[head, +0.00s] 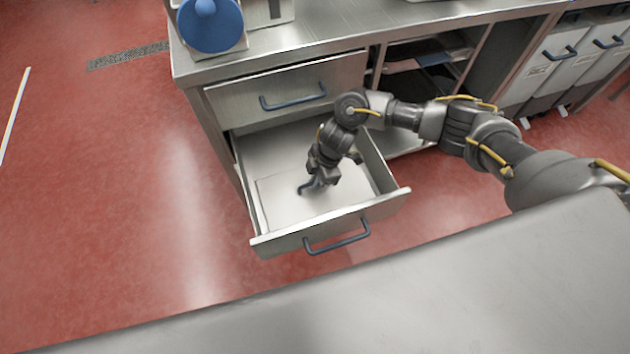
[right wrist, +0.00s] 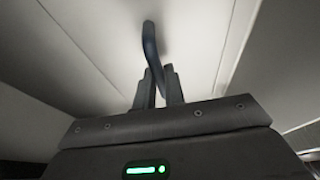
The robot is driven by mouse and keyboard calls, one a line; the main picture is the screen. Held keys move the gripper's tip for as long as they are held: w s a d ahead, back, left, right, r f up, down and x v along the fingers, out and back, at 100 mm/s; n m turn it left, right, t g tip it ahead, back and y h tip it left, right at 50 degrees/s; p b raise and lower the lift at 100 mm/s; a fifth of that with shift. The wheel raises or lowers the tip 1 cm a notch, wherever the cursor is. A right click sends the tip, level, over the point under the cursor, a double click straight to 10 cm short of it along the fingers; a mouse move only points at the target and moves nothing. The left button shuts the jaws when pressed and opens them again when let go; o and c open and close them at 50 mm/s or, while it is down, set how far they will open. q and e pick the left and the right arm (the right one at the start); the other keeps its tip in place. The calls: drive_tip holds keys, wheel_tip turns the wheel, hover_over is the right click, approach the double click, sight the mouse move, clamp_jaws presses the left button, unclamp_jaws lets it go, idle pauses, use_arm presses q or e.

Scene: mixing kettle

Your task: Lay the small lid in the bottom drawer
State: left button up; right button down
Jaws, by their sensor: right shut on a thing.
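The small lid (head: 287,210) is a flat, pale metal plate with a dark blue handle. It is inside the open bottom drawer (head: 385,209), level or nearly so; I cannot tell whether it touches the drawer floor. My right gripper (head: 312,186) reaches down into the drawer and is shut on the lid's handle. In the right wrist view, the fingers (right wrist: 158,88) pinch the end of the handle (right wrist: 150,45), with the lid's plate (right wrist: 198,40) beyond. My left gripper is not in view.
A closed upper drawer (head: 290,92) is above the open one. A steel counter (head: 330,30) with a blue-topped item (head: 210,25) runs along the back. Open shelves (head: 420,70) and white bins (head: 550,70) are to the right. A grey surface (head: 400,300) fills the front; red floor is clear at left.

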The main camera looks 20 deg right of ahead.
drive_tip(key=shift+f, duration=0.1)
drive_tip(key=c, duration=1.9)
unclamp_jaws()
drive_tip(key=o, duration=0.4)
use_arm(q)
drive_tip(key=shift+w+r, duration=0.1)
